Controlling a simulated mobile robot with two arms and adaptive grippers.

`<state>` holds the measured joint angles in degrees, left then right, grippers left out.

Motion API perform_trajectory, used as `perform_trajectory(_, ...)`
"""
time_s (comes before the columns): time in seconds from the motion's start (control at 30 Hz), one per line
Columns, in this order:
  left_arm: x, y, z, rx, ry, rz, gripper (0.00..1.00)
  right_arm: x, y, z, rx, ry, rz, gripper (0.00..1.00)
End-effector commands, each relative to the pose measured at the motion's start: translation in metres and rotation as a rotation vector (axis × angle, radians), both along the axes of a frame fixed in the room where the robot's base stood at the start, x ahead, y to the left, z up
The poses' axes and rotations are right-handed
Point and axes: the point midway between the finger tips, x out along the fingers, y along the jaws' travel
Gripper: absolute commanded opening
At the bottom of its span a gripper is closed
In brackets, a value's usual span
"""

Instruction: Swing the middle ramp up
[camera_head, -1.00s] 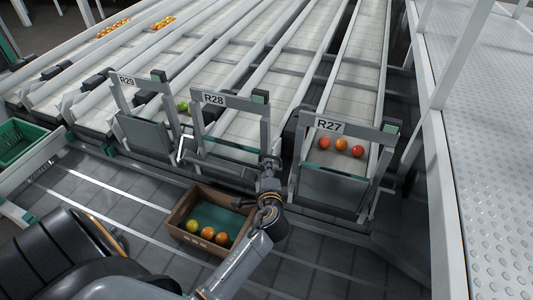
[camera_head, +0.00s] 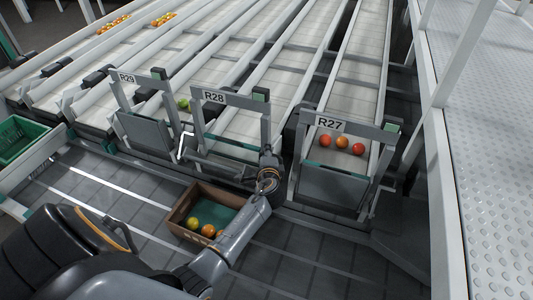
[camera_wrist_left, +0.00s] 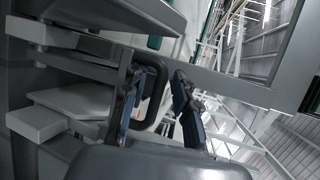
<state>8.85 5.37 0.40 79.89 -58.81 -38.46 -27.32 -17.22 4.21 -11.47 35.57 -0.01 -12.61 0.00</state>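The middle ramp (camera_head: 222,163), under the R28 sign (camera_head: 214,97), shows as a dark, foreshortened panel below a teal strip; its exact tilt is hard to tell. My left gripper (camera_head: 268,160) is at the right post of the R28 frame, its fingers too small to read there. In the left wrist view its two blue-padded fingers (camera_wrist_left: 158,98) are spread apart. A dark rounded loop handle (camera_wrist_left: 150,92) shows between them, close to the left finger; I cannot tell whether they touch. My right gripper is not in view.
A brown crate (camera_head: 177,221) with several tomatoes stands on the floor before R28, partly behind my left arm. The R27 panel (camera_head: 332,187) holds red and orange tomatoes (camera_head: 341,142) behind it. The R29 panel (camera_head: 145,135) is at left. A metal walkway (camera_head: 490,150) lies at right.

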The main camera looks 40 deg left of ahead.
Motion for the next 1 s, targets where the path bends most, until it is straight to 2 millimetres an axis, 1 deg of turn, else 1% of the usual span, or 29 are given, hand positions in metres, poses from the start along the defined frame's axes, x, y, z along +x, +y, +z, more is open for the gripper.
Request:
perform_trajectory(0.03, 0.0, 0.0, 0.0, 0.0, 0.0, 0.0, 0.13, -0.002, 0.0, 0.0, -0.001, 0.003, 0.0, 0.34)
perform_trajectory(0.1, 0.0, 0.0, 0.0, 0.0, 0.0, 0.0, 0.0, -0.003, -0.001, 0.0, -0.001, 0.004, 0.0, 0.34)
perform_trajectory(0.47, 0.001, 0.0, 0.001, -0.003, 0.005, 0.0, 0.0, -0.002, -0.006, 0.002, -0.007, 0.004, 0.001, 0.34)
perform_trajectory(0.57, 0.004, 0.0, 0.003, -0.006, 0.023, 0.0, 0.0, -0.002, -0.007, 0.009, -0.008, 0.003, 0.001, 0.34)
perform_trajectory(0.77, 0.017, 0.004, 0.006, -0.029, 0.114, 0.002, 0.0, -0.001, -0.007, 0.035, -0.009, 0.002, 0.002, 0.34)
perform_trajectory(0.87, 0.026, 0.006, 0.002, -0.045, 0.181, 0.001, 0.0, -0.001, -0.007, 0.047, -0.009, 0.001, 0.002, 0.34)
perform_trajectory(0.93, 0.033, 0.007, -0.002, -0.056, 0.231, 0.001, 0.0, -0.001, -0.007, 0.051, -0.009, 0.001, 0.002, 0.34)
perform_trajectory(1.0, 0.039, 0.009, -0.007, -0.068, 0.278, 0.001, 0.0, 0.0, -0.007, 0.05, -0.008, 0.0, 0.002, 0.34)
